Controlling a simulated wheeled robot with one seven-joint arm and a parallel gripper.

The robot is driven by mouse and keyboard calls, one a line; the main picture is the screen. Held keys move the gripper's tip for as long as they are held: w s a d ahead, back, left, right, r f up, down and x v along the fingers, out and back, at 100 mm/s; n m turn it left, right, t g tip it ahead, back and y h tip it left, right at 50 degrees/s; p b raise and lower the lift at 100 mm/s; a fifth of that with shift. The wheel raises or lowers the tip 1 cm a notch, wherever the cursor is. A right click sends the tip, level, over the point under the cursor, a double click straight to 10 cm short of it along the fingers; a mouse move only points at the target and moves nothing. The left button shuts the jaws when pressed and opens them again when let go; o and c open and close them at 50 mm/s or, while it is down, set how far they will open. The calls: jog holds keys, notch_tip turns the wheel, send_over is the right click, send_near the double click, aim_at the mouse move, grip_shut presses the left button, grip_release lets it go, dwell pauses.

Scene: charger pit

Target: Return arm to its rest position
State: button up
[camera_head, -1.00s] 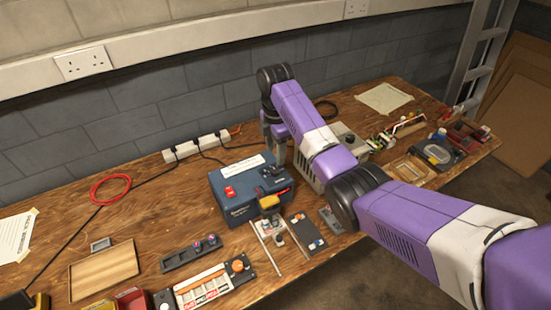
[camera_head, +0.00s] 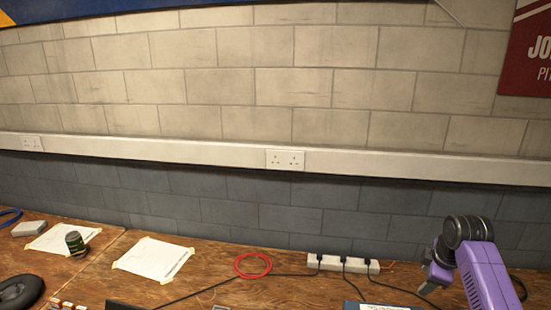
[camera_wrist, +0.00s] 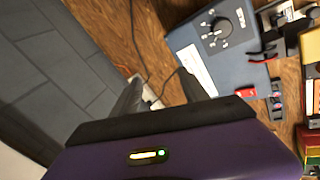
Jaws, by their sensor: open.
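My purple arm with black joints rises at the lower right of the head view. My gripper (camera_head: 432,277) hangs at its end, to the right of the white power strip. In the wrist view my gripper (camera_wrist: 160,92) has its two dark fingers apart with nothing between them. The blue charger box (camera_wrist: 220,45) with a black dial and a red switch lies beyond the fingers in the wrist view. Only the top edge of the blue box (camera_head: 375,305) shows in the head view.
A white power strip (camera_head: 342,264) with plugs stands against the wall. A red cable ring (camera_head: 252,265), taped paper (camera_head: 153,259) and a dark green can (camera_head: 75,243) are on the wooden bench. A wall socket (camera_head: 285,160) is on the white trunking.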

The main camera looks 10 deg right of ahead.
jog(key=w+a+f+m+t+h, duration=0.1)
jog(key=w+a+f+m+t, duration=0.1)
jog(key=a+m+t, duration=0.45)
jog(key=s+a+m+t+b, duration=0.1)
jog(key=s+a+m+t, duration=0.3)
jog(key=s+a, duration=0.7)
jog(key=s+a+b, duration=0.1)
jog(key=s+a, duration=0.2)
jog(key=s, duration=1)
jog(key=s+a+r+y+b, duration=0.1)
jog(key=s+a, duration=0.2)
jog(key=s, duration=1)
jog(key=s+a+r+y+b, duration=0.1)
jog(key=s+a, duration=0.3)
jog(key=s, duration=1)
